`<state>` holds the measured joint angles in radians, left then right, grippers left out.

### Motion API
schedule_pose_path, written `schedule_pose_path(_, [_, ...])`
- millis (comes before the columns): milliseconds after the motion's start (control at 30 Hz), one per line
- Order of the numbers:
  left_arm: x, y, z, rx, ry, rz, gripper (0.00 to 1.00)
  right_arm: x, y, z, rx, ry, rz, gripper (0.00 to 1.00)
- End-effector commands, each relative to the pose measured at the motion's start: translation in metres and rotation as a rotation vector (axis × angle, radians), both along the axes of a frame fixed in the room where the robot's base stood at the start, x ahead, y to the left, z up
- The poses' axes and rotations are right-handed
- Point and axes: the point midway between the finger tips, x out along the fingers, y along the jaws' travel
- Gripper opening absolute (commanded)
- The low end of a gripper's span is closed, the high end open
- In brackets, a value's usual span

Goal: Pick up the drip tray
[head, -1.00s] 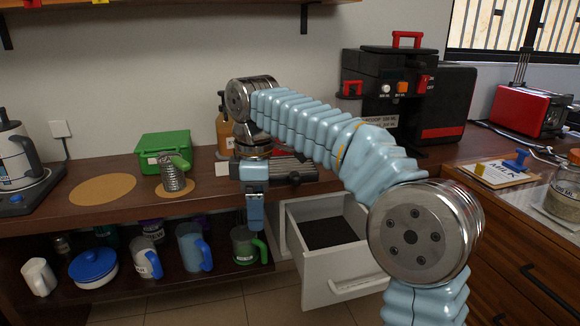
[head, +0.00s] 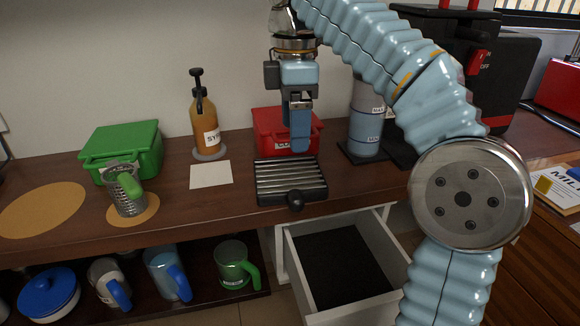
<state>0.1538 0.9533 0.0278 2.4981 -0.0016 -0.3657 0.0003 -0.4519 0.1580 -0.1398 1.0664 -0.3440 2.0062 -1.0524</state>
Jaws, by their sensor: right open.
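The drip tray (head: 290,184) appears to be the dark tray with a ribbed silver top and a black knob at its front. It lies flat near the front edge of the wooden counter. My right gripper (head: 300,148) points down above the counter, just above the tray's back edge in the picture. It is apart from the tray, open and holds nothing. The fingers overlap in this view, so the gap between them is hard to see. My left gripper is out of view.
A red box (head: 270,128) stands behind the gripper, and stacked canisters (head: 366,130) stand right of it. An open drawer (head: 345,265) juts out below.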

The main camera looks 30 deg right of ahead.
Motion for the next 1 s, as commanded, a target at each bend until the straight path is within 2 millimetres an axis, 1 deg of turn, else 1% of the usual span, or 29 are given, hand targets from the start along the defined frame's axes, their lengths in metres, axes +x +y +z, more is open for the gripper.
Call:
schedule_pose_path(167, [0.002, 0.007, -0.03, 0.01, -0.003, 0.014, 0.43, -0.001, 0.0, -0.039, 0.0, 0.001, 0.0, 0.8])
schedule_pose_path(333, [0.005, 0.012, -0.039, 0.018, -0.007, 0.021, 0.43, -0.001, 0.0, -0.07, 0.001, 0.002, 0.0, 0.8])
schedule_pose_path(400, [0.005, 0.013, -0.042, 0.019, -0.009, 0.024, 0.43, -0.001, 0.0, -0.078, 0.001, 0.002, -0.001, 0.8])
schedule_pose_path(567, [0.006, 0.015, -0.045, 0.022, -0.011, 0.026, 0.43, 0.0, 0.0, -0.09, 0.0, 0.001, -0.001, 0.8])
schedule_pose_path(800, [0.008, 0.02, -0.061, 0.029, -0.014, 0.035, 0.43, -0.001, -0.003, -0.127, 0.0, 0.001, 0.001, 0.8])
schedule_pose_path(900, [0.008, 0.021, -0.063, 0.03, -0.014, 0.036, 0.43, -0.002, -0.003, -0.136, 0.0, 0.001, 0.0, 0.8])
schedule_pose_path(1000, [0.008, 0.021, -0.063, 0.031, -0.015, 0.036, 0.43, -0.001, -0.003, -0.137, 0.001, 0.0, -0.001, 0.8])
